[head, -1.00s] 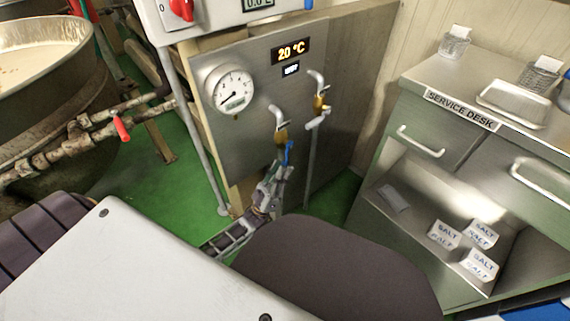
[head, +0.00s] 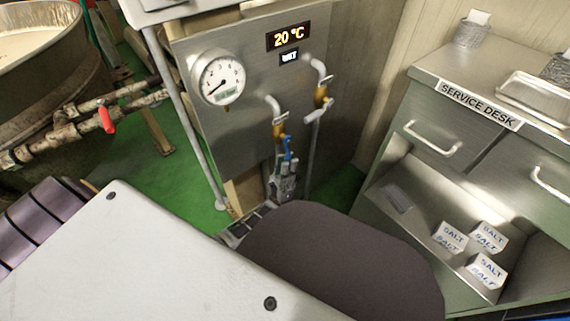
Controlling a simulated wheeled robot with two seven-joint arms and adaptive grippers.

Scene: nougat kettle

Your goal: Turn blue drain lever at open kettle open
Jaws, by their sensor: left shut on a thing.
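The blue lever (head: 287,148) sits at the brass valve under the left bent pipe on the steel panel. It points roughly up and down, slightly tilted. My left gripper (head: 286,168) is shut on the blue lever from below. The fingers hide the lever's lower part. The open kettle (head: 75,75) stands at the upper left, cut off by the picture edge, with pale contents. My right gripper is not in view.
A red valve handle (head: 106,117) sits on the kettle's pipework. A second brass valve (head: 320,97) is just right of the blue lever. A round gauge (head: 217,78) is on the panel. The service desk (head: 455,150) with salt boxes (head: 450,237) stands at the right.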

